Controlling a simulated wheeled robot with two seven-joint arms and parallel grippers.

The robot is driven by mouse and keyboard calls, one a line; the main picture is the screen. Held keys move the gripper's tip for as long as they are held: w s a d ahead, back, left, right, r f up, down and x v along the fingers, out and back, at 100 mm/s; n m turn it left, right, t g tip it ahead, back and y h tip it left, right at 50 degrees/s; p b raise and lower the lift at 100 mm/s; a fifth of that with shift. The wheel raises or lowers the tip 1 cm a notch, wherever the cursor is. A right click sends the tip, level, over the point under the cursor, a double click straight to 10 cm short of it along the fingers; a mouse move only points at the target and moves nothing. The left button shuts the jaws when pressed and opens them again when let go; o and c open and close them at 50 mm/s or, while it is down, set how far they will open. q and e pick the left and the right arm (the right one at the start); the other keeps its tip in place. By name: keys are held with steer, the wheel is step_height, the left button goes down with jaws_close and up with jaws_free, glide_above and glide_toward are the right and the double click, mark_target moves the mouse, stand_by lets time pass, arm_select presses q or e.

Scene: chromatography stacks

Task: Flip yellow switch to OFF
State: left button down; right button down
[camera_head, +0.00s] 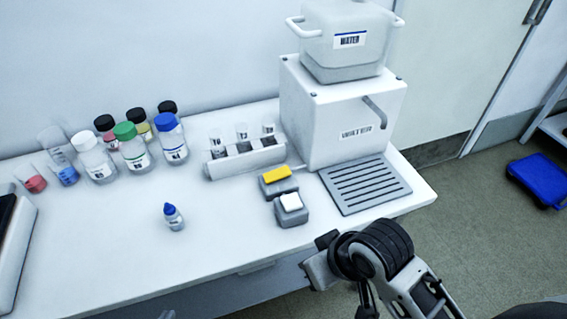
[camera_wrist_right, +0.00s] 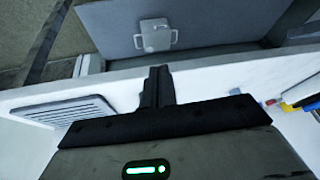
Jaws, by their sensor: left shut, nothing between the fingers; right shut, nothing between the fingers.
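The yellow switch (camera_head: 277,179) is a yellow rocker on a small grey box. It stands on the white table left of the drip tray in the head view. I cannot read its ON or OFF position. My right gripper (camera_wrist_right: 156,86) shows in the right wrist view, fingers together and empty, near a white table edge.
A grey box with a white switch (camera_head: 291,202) stands directly in front of the yellow one. The slotted drip tray (camera_head: 365,184) and white water dispenser (camera_head: 315,125) are to the right. A vial rack (camera_head: 245,159), bottles and a small blue-capped bottle (camera_head: 173,217) are left.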

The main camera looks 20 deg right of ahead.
steer(key=w+a+r+n+g, duration=0.1)
steer(key=w+a+r, duration=0.25)
steer(key=w, duration=0.25)
steer(key=w+a+r, duration=0.2)
steer(key=w+a, duration=0.2)
steer(key=w, duration=0.1)
steer(key=w+d+r+m+h, duration=0.2)
steer(key=w+d+r+m, duration=0.1)
steer(key=w+d+r, duration=0.4)
steer(key=w+r, duration=0.2)
steer(key=w, duration=0.1)
steer(key=shift+w+d+r+h, duration=0.15)
steer(key=shift+d+r+h, duration=0.1)
steer(key=shift+r+h, duration=0.15)
steer(key=shift+f, duration=0.1)
